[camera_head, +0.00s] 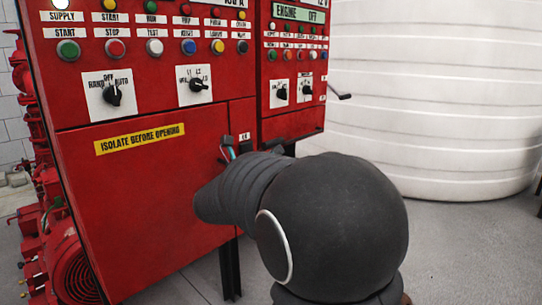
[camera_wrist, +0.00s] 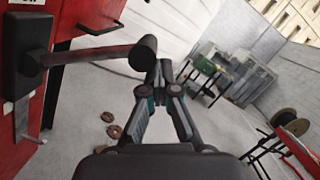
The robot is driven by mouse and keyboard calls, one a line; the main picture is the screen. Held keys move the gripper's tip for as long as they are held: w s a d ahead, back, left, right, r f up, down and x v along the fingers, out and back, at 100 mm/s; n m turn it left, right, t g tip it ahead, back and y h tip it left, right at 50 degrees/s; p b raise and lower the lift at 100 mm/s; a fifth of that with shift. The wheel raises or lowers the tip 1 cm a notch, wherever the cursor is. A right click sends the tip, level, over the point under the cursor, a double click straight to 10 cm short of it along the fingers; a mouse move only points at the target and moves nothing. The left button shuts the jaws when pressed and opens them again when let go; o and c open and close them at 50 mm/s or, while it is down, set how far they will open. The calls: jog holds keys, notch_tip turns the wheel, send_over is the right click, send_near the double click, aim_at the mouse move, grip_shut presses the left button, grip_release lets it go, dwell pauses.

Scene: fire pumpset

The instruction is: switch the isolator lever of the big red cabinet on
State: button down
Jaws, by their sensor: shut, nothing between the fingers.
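The big red cabinet (camera_head: 150,200) fills the left and middle of the head view, with a yellow "isolate before opening" label on its door. In the wrist view its isolator lever (camera_wrist: 92,55) is a dark bar on a black mount (camera_wrist: 28,65), pointing right across the picture and ending in a round black knob (camera_wrist: 143,52). My gripper (camera_wrist: 166,72) is shut and empty, its fingertips close to the knob; I cannot tell whether they touch it. In the head view my gripper (camera_head: 228,148) shows only partly by the cabinet's narrow right panel; my arm hides much of that area.
A second red panel (camera_head: 290,110) with a black lever (camera_head: 340,95) off its right side adjoins the cabinet. A large white tank (camera_head: 430,100) stands behind on the right. The wrist view shows a green-topped table (camera_wrist: 207,70) and a cable reel (camera_wrist: 288,117) far off.

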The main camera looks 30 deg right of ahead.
jog(key=shift+r, duration=0.6)
jog(key=shift+f, duration=0.1)
jog(key=s+a+f+b, duration=0.2)
jog(key=s+a+f, duration=0.2)
jog(key=s+a, duration=0.3)
jog(key=shift+s+a, duration=0.3)
jog(key=shift+s, duration=0.35)
jog(key=shift+f, duration=0.1)
